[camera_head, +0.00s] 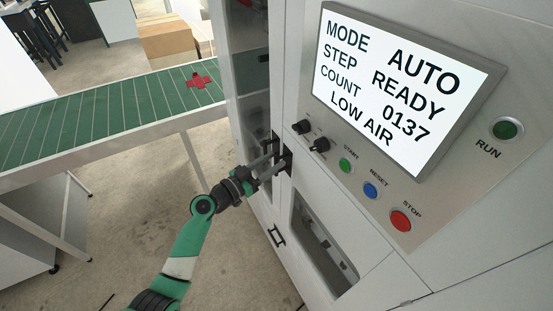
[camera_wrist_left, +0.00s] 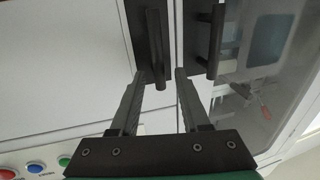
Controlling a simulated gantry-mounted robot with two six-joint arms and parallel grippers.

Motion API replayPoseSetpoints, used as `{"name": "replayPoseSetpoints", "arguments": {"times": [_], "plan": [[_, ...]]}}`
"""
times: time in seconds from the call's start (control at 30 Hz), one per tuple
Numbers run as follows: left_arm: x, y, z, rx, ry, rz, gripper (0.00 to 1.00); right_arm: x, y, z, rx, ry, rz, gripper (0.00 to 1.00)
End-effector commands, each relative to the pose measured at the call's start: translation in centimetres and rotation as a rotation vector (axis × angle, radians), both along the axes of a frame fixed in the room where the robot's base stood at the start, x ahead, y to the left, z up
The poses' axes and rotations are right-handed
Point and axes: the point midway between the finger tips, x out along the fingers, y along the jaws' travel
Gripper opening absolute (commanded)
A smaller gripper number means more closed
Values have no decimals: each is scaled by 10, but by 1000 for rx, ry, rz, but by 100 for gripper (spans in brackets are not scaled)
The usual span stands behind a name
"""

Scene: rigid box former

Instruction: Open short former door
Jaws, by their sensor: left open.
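My left gripper (camera_head: 279,159) is open at two dark upright handles on the machine's front, beside the seam between door panels. In the left wrist view, the gripper's fingertips (camera_wrist_left: 163,74) are apart, with the lower end of the left handle (camera_wrist_left: 156,45) between them. I cannot tell if they touch it. The right handle (camera_wrist_left: 215,45) is outside the fingers, beside the windowed door (camera_wrist_left: 262,60). The doors look closed. Which handle belongs to the short former door is not clear. My right gripper is not in view.
A control panel with a lit screen (camera_head: 394,90) and several buttons is right of the handles. A green conveyor (camera_head: 110,112) with a red cross-shaped piece (camera_head: 201,79) is at the left.

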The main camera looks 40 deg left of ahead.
Motion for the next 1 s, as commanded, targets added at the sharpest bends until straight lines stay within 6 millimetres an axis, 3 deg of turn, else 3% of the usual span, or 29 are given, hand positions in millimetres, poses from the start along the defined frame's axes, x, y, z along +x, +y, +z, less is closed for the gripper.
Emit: {"name": "replayPoseSetpoints", "arguments": {"times": [0.13, 0.4, 0.43, 0.7, 1.0], "plan": [[16, -2, -1, -1, 0, -1, 46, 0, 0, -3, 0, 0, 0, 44], [19, -2, 0, 0, 0, 1, 46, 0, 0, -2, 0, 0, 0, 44], [19, -2, 0, 0, 0, 1, 44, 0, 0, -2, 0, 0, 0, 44], [19, -1, 0, 0, 0, 2, 0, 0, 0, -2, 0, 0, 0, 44], [19, 0, -1, 0, 1, 5, 0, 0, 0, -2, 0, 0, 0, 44]]}}
